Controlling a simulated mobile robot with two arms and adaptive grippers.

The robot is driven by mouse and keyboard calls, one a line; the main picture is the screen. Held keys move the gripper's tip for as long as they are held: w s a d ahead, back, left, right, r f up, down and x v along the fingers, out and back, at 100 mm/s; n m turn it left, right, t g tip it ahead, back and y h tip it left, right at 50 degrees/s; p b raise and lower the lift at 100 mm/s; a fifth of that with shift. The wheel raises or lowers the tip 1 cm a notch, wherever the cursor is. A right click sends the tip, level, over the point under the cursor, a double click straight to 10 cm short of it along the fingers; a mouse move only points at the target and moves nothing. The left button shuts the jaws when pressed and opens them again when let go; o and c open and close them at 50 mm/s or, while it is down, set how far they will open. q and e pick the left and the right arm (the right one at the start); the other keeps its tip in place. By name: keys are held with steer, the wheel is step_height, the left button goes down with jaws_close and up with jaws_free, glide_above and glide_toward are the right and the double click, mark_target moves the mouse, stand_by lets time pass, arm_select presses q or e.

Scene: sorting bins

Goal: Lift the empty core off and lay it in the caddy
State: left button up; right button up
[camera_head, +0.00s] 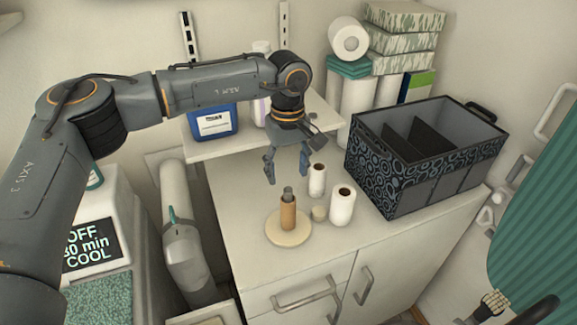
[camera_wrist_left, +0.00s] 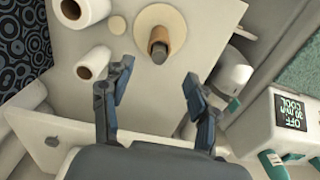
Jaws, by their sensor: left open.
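The empty core (camera_head: 288,214) is a brown cardboard tube standing upright around a grey post on a round cream base (camera_head: 289,236). In the left wrist view the core (camera_wrist_left: 168,36) shows from above on its base (camera_wrist_left: 140,22), ahead of the fingertips. My left gripper (camera_head: 287,172) is open and empty, above and behind the core and apart from it. Its two fingers (camera_wrist_left: 152,90) are spread in the left wrist view. The caddy (camera_head: 424,185) is a dark, patterned open bin with dividers, at the right of the counter. My right gripper is not in view.
Two white paper rolls stand right of the holder, a smaller one (camera_head: 317,180) and a larger one (camera_head: 342,206). A shelf (camera_head: 225,148) with a blue container (camera_head: 212,121) is behind.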

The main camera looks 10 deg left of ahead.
mark_target(288, 199)
arm_select(q)
step_height(288, 199, down, 9)
steer(key=b, duration=0.5)
steer(key=shift+r, duration=0.15)
steer(key=shift+w+f+b, duration=0.1)
steer(key=shift+f+b, duration=0.35)
steer(key=shift+f, duration=0.1)
steer(key=shift+b, duration=0.4)
stand_by(0.3)
steer(key=c, duration=1.2)
steer(key=shift+r+p, duration=1.95)
steer(key=shift+r, duration=2.1)
steer(key=shift+r, duration=0.1)
